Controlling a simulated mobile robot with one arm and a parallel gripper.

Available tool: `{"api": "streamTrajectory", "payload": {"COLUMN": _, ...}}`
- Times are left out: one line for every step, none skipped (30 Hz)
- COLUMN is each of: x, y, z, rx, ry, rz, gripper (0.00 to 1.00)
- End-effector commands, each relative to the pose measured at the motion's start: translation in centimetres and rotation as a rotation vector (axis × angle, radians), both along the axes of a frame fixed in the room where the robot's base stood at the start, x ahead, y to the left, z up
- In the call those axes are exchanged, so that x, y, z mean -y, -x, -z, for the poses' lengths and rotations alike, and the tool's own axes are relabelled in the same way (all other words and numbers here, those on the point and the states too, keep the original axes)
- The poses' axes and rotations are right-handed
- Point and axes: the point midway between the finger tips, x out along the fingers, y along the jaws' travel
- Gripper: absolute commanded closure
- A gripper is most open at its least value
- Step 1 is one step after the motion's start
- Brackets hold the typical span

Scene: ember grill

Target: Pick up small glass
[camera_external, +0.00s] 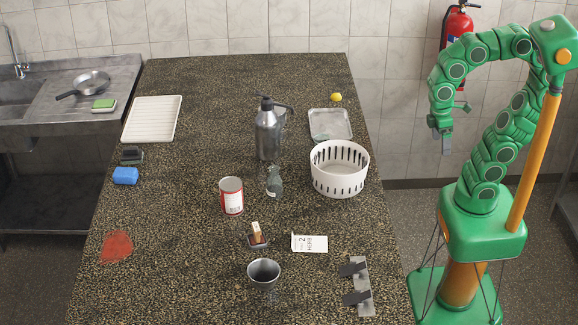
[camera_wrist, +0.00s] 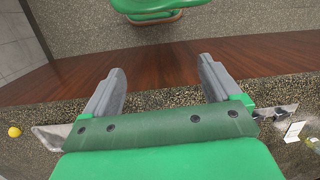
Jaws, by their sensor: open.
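A clear, greyish glass-like item (camera_external: 274,181) stands on the speckled counter in the external view, between the red-and-white can and the white basket; its exact shape is hard to make out. A dark, shiny, flared cup (camera_external: 264,275) stands nearer the front; I cannot tell if it is glass or metal. My gripper (camera_external: 441,143) hangs to the right of the counter, well away from both. In the wrist view my gripper (camera_wrist: 160,68) is open with nothing between its fingers. Neither item can be made out in the wrist view.
A tall metal flask (camera_external: 268,135) stands behind the clear item. A white slotted basket (camera_external: 340,170) is to its right, a can (camera_external: 231,196) to its left. A card (camera_external: 310,243) and a metal strip with dark pieces (camera_external: 361,285) lie near the right front. The counter's left middle is mostly clear.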

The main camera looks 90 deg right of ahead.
Motion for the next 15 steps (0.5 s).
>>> {"api": "streamTrajectory", "payload": {"x": -0.3, "y": -0.6, "z": 0.0, "rx": 0.002, "ry": -0.023, "rz": -0.021, "gripper": 0.09}}
{"api": "streamTrajectory", "payload": {"x": -0.4, "y": -1.0, "z": -0.1, "rx": 0.005, "ry": -0.038, "rz": -0.037, "gripper": 0.09}}
{"api": "streamTrajectory", "payload": {"x": -0.6, "y": -1.5, "z": -0.2, "rx": 0.010, "ry": -0.056, "rz": -0.057, "gripper": 0.09}}
{"api": "streamTrajectory", "payload": {"x": -0.8, "y": -1.9, "z": -0.2, "rx": 0.013, "ry": -0.071, "rz": -0.073, "gripper": 0.09}}
{"api": "streamTrajectory", "payload": {"x": -0.9, "y": -2.4, "z": -0.3, "rx": 0.017, "ry": -0.087, "rz": -0.090, "gripper": 0.09}}
{"api": "streamTrajectory", "payload": {"x": -1.1, "y": -3.0, "z": -0.4, "rx": 0.024, "ry": -0.111, "rz": -0.114, "gripper": 0.09}}
{"api": "streamTrajectory", "payload": {"x": -1.3, "y": -3.4, "z": -0.4, "rx": 0.030, "ry": -0.129, "rz": -0.131, "gripper": 0.09}}
{"api": "streamTrajectory", "payload": {"x": -1.4, "y": -4.0, "z": -0.5, "rx": 0.036, "ry": -0.148, "rz": -0.149, "gripper": 0.09}}
{"api": "streamTrajectory", "payload": {"x": -1.6, "y": -4.8, "z": -0.6, "rx": 0.045, "ry": -0.176, "rz": -0.176, "gripper": 0.09}}
{"api": "streamTrajectory", "payload": {"x": -1.8, "y": -5.4, "z": -0.7, "rx": 0.055, "ry": -0.200, "rz": -0.197, "gripper": 0.09}}
{"api": "streamTrajectory", "payload": {"x": -1.9, "y": -6.2, "z": -0.8, "rx": 0.068, "ry": -0.224, "rz": -0.219, "gripper": 0.09}}
{"api": "streamTrajectory", "payload": {"x": -2.0, "y": -7.2, "z": -1.1, "rx": 0.087, "ry": -0.256, "rz": -0.249, "gripper": 0.09}}
{"api": "streamTrajectory", "payload": {"x": -2.0, "y": -8.0, "z": -1.2, "rx": 0.104, "ry": -0.283, "rz": -0.273, "gripper": 0.09}}
{"api": "streamTrajectory", "payload": {"x": -2.1, "y": -8.8, "z": -1.4, "rx": 0.120, "ry": -0.309, "rz": -0.295, "gripper": 0.09}}
{"api": "streamTrajectory", "payload": {"x": -2.1, "y": -9.9, "z": -1.5, "rx": 0.142, "ry": -0.343, "rz": -0.324, "gripper": 0.09}}
